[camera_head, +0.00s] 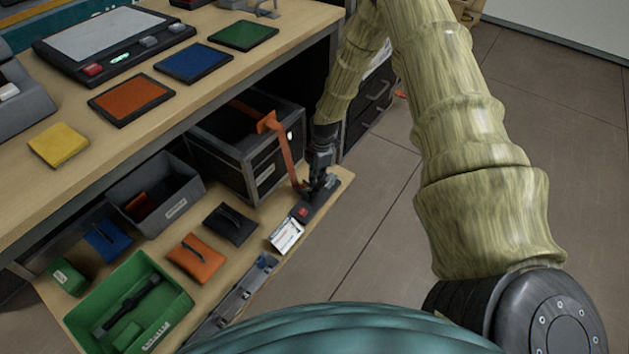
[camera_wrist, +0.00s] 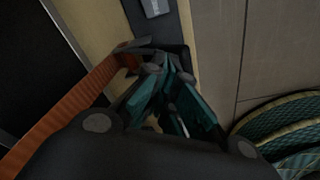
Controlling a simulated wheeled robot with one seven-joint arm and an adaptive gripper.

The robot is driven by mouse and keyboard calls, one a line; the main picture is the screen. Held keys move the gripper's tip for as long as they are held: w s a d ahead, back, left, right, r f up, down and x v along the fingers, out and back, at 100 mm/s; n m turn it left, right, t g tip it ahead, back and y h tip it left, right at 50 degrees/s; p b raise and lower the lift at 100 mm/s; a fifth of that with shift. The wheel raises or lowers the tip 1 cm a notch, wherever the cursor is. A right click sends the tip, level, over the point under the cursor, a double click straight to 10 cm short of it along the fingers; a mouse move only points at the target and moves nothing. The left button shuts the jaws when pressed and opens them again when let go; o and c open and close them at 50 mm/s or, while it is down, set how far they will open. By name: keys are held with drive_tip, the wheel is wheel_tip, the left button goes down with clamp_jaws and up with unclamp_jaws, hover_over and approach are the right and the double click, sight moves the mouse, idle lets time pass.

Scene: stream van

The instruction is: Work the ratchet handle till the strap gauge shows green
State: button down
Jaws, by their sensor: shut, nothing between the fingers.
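The orange strap (camera_head: 284,150) runs over the rim of a black case down to the dark ratchet base (camera_head: 312,206) on the low wooden shelf. It also shows at the left of the wrist view (camera_wrist: 62,112). A small red patch (camera_head: 303,211) shows on the base; I cannot tell whether it is the gauge's reading. My gripper (camera_head: 318,184) is above the ratchet's far end, pointing down. In the wrist view its teal fingers (camera_wrist: 168,72) are closed together beside the strap's end, with nothing visible between them. The ratchet handle is mostly hidden by the fingers, and its angle is unclear.
The black case (camera_head: 262,180) stands close left of my gripper. A white card (camera_head: 286,235) lies in front of the ratchet base. A grey bin (camera_head: 160,215), a green tray (camera_head: 175,300) and pouches crowd the shelf. The workbench (camera_head: 290,42) overhangs it. Floor at right is clear.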

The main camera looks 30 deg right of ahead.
drive_tip(key=shift+f+b, duration=0.4)
drive_tip(key=shift+f, duration=1.05)
drive_tip(key=shift+d, duration=0.1)
drive_tip(key=shift+s+d+r+p, duration=0.15)
drive_tip(key=shift+d+r+p, duration=0.2)
drive_tip(key=shift+d, duration=0.2)
drive_tip(key=shift+s+d+r+p, duration=0.1)
drive_tip(key=shift+d+r+p, duration=0.1)
drive_tip(key=shift+d+p, duration=0.3)
drive_tip(key=shift+d, duration=0.35)
wheel_tip(320, 180, up, 12)
drive_tip(key=d, duration=0.1)
drive_tip(key=shift+s+d, duration=0.15)
drive_tip(key=shift+f, duration=0.1)
